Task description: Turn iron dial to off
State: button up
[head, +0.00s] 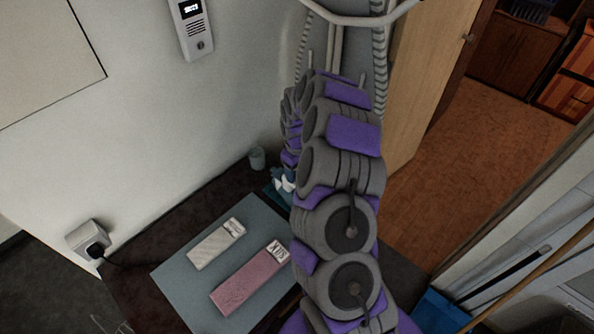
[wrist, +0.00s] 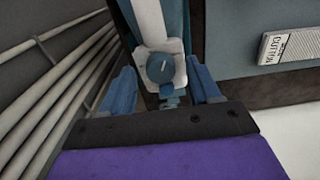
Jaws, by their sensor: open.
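The iron (wrist: 183,48) shows in the wrist view as a blue and white body at upper centre. Its round blue dial (wrist: 160,68) sits on the pale part and carries a light pointer line, tilted slightly to the right of upright. My gripper (wrist: 158,72) is open, with one blue finger on each side of the dial. The fingers look apart from the dial, but their depth relative to it is hard to judge. In the head view a small blue and white part of the iron (head: 281,184) shows left of my arm; my arm hides the rest.
A blue-grey mat (head: 180,270) on the dark surface bears a pale labelled bundle (head: 214,246) and a pink one (head: 245,284). A plug sits in the wall socket (head: 92,242). A small cup (head: 257,158) stands by the wall. Pale rails (wrist: 60,75) run along the wrist view's left.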

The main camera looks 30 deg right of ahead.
notch_tip(320, 180, up, 17)
jog(key=p, duration=0.2)
jog(key=shift+f+p, duration=0.2)
jog(key=shift+p, duration=0.15)
